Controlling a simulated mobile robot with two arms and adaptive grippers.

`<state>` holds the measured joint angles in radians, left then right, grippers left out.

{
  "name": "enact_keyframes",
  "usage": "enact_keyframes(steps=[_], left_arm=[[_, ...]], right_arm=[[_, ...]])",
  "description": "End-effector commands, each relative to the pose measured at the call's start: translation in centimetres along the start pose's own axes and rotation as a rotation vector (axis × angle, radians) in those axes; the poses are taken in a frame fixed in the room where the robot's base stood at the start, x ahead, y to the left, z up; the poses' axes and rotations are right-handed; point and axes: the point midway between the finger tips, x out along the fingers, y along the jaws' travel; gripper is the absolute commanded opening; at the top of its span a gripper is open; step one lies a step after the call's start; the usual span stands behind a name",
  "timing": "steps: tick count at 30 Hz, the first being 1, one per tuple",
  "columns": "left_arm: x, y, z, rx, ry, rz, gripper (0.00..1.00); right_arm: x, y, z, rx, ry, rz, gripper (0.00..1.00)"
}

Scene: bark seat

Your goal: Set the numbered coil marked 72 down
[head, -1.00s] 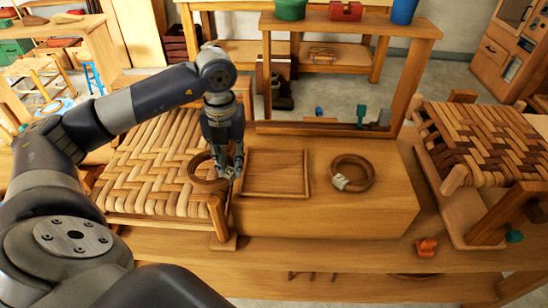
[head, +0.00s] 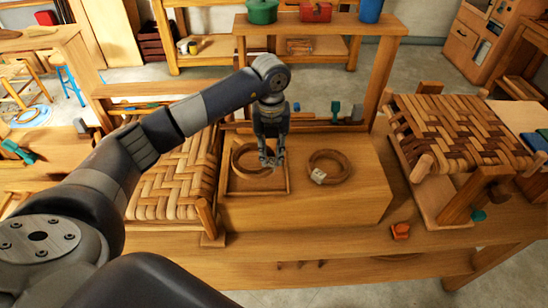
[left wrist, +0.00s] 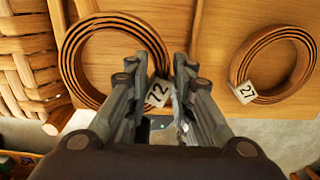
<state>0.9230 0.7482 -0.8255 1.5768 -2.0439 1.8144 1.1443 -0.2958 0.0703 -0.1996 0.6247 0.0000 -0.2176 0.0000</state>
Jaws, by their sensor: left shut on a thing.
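The coil marked 72 (head: 237,160) is a brown ring of wound strip. My right gripper is not in view.
A coil marked 27 (head: 335,181) lies on the block (head: 345,207) just right of the frame. A woven seat (head: 172,190) stands close on the left and another (head: 455,130) on the right. An upright wooden frame (head: 372,75) rises behind.

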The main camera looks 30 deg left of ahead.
Motion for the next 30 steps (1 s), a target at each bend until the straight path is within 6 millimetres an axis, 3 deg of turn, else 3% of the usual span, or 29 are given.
enact_keyframes(steps=[2,9,20,21,22,30], left_arm=[[-0.1,-0.9,0.2,0.002,0.002,-0.001,0.00],[3.2,-0.7,0.1,0.001,0.002,0.000,0.00],[3.9,-0.7,0.2,0.001,0.000,0.000,0.00],[3.9,-0.7,0.2,0.001,0.000,0.000,0.26],[3.8,-0.7,0.2,0.001,0.000,0.000,0.30],[3.8,-0.7,0.2,0.001,0.000,0.000,0.30]], right_arm=[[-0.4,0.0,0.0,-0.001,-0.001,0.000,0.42],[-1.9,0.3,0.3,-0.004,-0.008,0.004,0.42],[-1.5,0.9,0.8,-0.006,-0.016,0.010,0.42],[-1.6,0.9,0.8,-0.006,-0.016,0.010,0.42],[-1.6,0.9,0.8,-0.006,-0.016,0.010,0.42],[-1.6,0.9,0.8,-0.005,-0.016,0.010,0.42]])
